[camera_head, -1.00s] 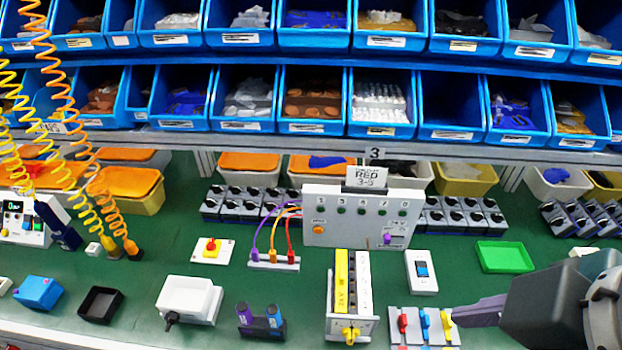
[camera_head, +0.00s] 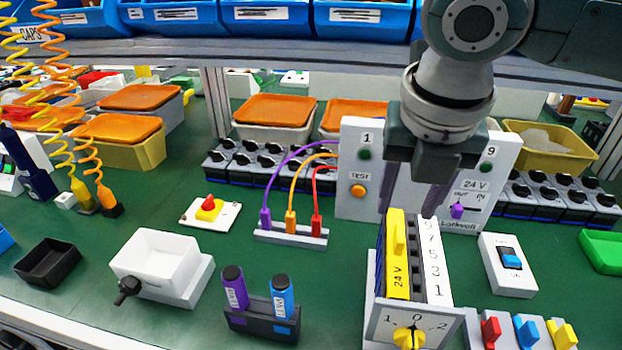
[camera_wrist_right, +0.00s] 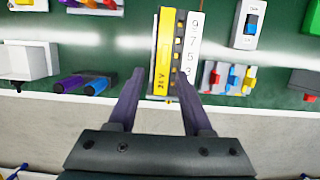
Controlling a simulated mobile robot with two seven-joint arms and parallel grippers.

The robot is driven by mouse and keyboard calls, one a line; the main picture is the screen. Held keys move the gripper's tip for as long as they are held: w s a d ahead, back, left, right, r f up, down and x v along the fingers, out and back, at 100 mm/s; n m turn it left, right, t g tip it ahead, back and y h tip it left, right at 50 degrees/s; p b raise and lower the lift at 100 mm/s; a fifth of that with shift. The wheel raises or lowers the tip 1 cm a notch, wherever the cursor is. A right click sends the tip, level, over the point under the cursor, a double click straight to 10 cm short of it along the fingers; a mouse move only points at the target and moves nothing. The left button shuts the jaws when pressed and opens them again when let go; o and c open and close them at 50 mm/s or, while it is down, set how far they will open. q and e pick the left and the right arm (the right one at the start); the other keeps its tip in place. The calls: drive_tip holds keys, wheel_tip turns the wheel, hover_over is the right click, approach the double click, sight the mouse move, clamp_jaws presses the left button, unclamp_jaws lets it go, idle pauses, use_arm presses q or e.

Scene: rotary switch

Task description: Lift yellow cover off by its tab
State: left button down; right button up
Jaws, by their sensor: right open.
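The yellow cover (camera_head: 397,275), marked 24 V, lies along the left side of the top of a rotary switch block (camera_head: 420,325). Its raised yellow tab (camera_head: 398,235) stands up near the far end. My right gripper (camera_head: 407,204) points down from above, open, its dark fingers apart near the far end of the block. In the right wrist view the open right gripper (camera_wrist_right: 161,76) has its fingertips to either side of the picture of the yellow cover (camera_wrist_right: 163,62), with nothing between them that I can tell is touched. My left gripper is not in view.
A white numbered strip (camera_head: 436,265) runs along the block's right side. A grey test panel (camera_head: 360,195) stands close behind. A white switch (camera_head: 507,265) and coloured levers (camera_head: 527,330) are at right. A holder with purple and blue cylinders (camera_head: 260,318) stands at left.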

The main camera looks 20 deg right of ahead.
sight(401, 234)
drive_tip(key=x, duration=0.2)
drive_tip(key=shift+f, duration=0.3)
drive_tip(key=x, duration=0.2)
drive_tip(key=d+b+x, duration=0.1)
drive_tip(key=x, duration=0.2)
drive_tip(key=shift+w+f, duration=0.1)
drive_tip(key=shift+f, duration=0.05)
drive_tip(key=shift+c, duration=0.2)
clamp_jaws()
